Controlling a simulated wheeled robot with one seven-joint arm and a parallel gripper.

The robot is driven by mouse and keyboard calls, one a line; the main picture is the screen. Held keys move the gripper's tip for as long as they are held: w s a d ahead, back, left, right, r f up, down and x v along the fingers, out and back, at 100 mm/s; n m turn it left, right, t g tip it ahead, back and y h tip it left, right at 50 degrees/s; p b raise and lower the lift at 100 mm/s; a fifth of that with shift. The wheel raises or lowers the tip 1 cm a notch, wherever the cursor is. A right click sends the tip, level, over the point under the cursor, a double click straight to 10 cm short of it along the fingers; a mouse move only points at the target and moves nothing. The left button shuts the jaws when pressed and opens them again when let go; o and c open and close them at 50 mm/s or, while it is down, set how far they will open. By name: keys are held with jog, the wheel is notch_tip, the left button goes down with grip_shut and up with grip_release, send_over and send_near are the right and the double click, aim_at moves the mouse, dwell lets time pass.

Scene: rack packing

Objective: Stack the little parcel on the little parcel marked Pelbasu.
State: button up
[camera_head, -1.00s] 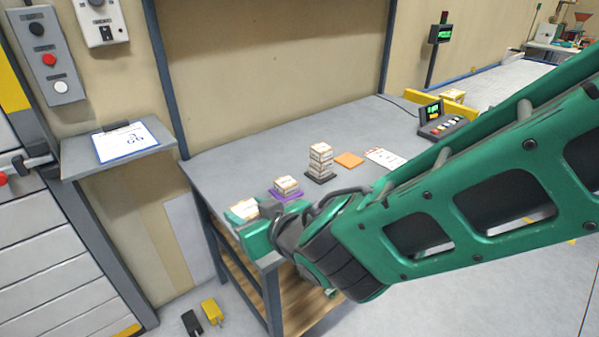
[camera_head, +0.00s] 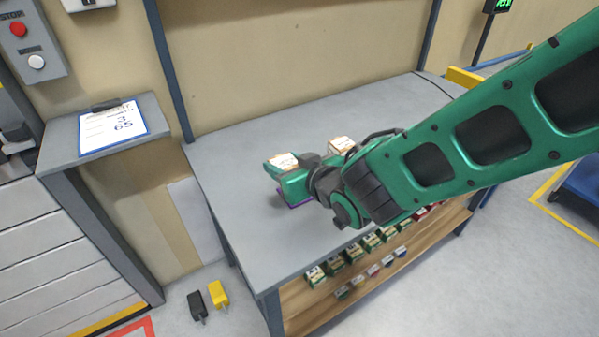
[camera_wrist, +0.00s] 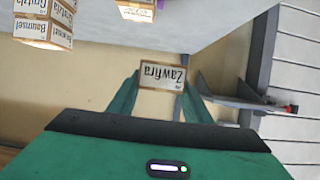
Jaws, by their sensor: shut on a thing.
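My gripper (camera_head: 277,168) is shut on a little white-and-tan parcel (camera_head: 282,161), held above the grey table near the purple mat (camera_head: 299,204). In the wrist view my gripper (camera_wrist: 162,82) has a finger on each side of this parcel (camera_wrist: 162,75), whose label reads Zawfira upside down. Another little parcel (camera_wrist: 136,10) shows at the top edge of the wrist view, its label unreadable. A stack of parcels (camera_head: 342,145) stands behind my gripper; its labels in the wrist view (camera_wrist: 45,22) include Gritzla and Baumsel. I cannot read Pelbasu anywhere. My gripper hides most of the purple mat.
The grey table (camera_head: 235,150) is bare on the left and at the back. Its lower shelf (camera_head: 310,310) holds several small boxes. A clipboard (camera_head: 112,127) lies on a side shelf at the left. The wall (camera_head: 290,60) stands behind the table.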

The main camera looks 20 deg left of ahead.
jog(key=w+f, duration=0.1)
jog(key=w, duration=0.1)
jog(key=w+f, duration=0.1)
jog(key=w, duration=0.1)
jog(key=w+f, duration=0.2)
jog(key=shift+w+d, duration=0.2)
jog(key=shift+d, duration=0.2)
jog(key=shift+f, duration=2.05)
jog(key=o, duration=1.1)
